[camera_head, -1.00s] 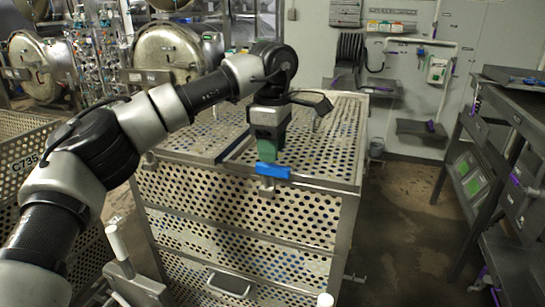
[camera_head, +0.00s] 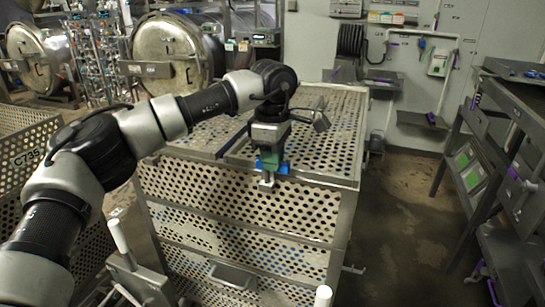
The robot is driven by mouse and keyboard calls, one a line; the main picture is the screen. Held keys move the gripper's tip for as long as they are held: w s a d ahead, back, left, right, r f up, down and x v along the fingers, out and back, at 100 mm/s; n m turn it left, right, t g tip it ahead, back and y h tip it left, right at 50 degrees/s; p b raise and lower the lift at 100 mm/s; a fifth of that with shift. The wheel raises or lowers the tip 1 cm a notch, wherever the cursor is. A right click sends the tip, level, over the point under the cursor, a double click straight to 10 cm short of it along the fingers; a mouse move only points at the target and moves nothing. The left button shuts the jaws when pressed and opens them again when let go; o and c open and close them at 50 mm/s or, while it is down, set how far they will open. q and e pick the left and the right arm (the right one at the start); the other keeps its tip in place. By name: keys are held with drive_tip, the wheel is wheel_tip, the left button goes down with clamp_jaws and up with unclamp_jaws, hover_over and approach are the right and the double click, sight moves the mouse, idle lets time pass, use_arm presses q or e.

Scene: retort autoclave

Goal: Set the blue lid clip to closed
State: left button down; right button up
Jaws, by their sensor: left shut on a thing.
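The blue lid clip (camera_head: 283,168) sits at the top front edge of the perforated metal basket (camera_head: 339,232), near the middle of that edge. A pale metal piece (camera_head: 267,180) hangs just below it. My left gripper (camera_head: 270,165) points down at the clip, with its green fingers in front of the clip's middle. It is shut on the clip and hides part of it; blue shows on both sides of the fingers. The perforated lid (camera_head: 330,136) lies on top of the basket. My right gripper is not in view.
A second perforated basket (camera_head: 20,166) marked C735 stands at the left. Round vessel doors (camera_head: 165,55) are at the back. A dark metal rack (camera_head: 500,140) stands at the right, with bare floor (camera_head: 400,215) between it and the basket.

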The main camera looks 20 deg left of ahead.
use_arm(q)
drive_tip(key=n+b, duration=0.1)
drive_tip(key=n, duration=0.2)
drive_tip(key=shift+w+b, duration=0.2)
drive_tip(key=shift+b, duration=0.1)
drive_tip(key=n, duration=0.1)
drive_tip(key=n+b, duration=0.1)
drive_tip(key=n, duration=0.3)
drive_tip(key=shift+w+a+b, duration=0.2)
drive_tip(key=shift+w+b, duration=0.05)
drive_tip(key=shift+b, duration=0.05)
drive_tip(key=shift+w+a+r+n+b, duration=0.15)
drive_tip(key=shift+n+b, duration=0.2)
drive_tip(key=shift+n, duration=1.3)
drive_tip(key=shift+a+f+n+b, duration=0.15)
drive_tip(key=shift+n+b, duration=0.25)
drive_tip(key=shift+n, duration=1.2)
drive_tip(key=shift+w+a+r+n+b, duration=0.1)
drive_tip(key=shift+a+n+b, duration=0.2)
drive_tip(key=shift+n, duration=1.35)
drive_tip(key=c, duration=1.1)
unclamp_jaws()
drive_tip(key=shift+d, duration=0.1)
